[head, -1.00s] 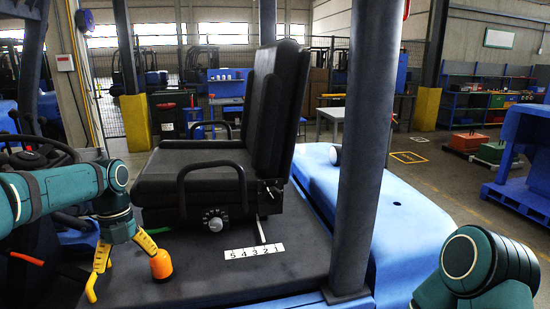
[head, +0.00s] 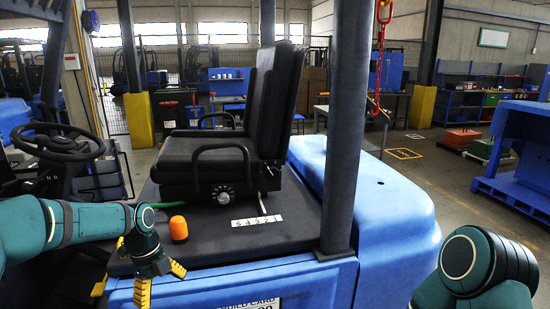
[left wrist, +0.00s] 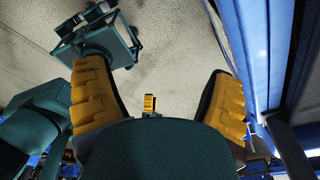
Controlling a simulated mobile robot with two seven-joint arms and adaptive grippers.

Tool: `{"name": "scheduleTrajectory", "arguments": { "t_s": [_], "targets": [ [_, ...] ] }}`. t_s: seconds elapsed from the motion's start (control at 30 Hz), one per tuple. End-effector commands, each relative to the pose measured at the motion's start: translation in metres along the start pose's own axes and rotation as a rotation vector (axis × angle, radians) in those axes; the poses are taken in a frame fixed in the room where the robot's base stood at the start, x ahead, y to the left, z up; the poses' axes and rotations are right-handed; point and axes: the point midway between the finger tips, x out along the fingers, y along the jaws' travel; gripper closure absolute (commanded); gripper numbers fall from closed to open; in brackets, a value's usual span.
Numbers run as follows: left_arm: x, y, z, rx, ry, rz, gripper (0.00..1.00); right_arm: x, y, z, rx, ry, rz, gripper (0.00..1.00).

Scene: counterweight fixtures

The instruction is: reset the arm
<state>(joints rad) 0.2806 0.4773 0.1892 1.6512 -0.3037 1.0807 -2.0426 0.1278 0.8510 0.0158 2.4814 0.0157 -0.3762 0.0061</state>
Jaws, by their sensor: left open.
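My left gripper (head: 160,284) is open and empty in the head view, with its yellow fingers pointing down. It hangs at the near left edge of the blue forklift (head: 240,275), just below and left of a rounded orange knob (head: 178,228), apart from it. In the left wrist view its yellow-padded fingers (left wrist: 160,95) are spread wide with nothing held between them; pale floor shows beyond. My right arm (head: 475,265) shows only as a teal link at the lower right of the head view. Its gripper cannot be seen there.
The black forklift seat (head: 225,155) stands on the dark deck, with number plate 54321 (head: 257,220) beside it. A steering wheel (head: 57,143) is at left. A dark blue post (head: 345,130) rises at the deck's right. A red chain hook (head: 380,60) hangs behind. Open floor lies right.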

Motion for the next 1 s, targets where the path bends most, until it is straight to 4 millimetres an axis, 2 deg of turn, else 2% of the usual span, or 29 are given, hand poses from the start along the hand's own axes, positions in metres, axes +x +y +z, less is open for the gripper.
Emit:
{"name": "scheduleTrajectory", "arguments": {
  "t_s": [0.03,0.2,0.37,0.5,0.6,0.73,0.9,1.0],
  "targets": [
    [0.026,-0.004,-0.01,-0.085,0.02,-0.013,0.17,0.002,0.001,0.001,-0.001,-0.001,0.0,0.53],
    [0.105,-0.012,-0.046,-0.461,0.086,-0.071,0.17,0.004,0.002,0.003,-0.001,-0.005,0.0,0.53],
    [0.171,-0.006,-0.085,-0.852,0.158,-0.099,0.17,0.007,0.003,0.004,-0.002,-0.008,-0.001,0.53],
    [0.22,0.01,-0.117,-1.207,0.217,-0.107,0.17,0.01,0.004,0.005,-0.003,-0.01,-0.001,0.53],
    [0.248,0.027,-0.14,-1.467,0.252,-0.105,0.17,0.011,0.004,0.006,-0.003,-0.012,-0.001,0.53],
    [0.276,0.053,-0.164,-1.786,0.286,-0.103,0.17,0.013,0.005,0.007,-0.004,-0.014,-0.001,0.53],
    [0.295,0.08,-0.182,-2.085,0.312,-0.11,0.17,0.015,0.006,0.008,-0.004,-0.016,-0.001,0.53],
    [0.298,0.088,-0.186,-2.177,0.32,-0.116,0.17,0.015,0.006,0.008,-0.005,-0.016,-0.001,0.53]
  ]
}}
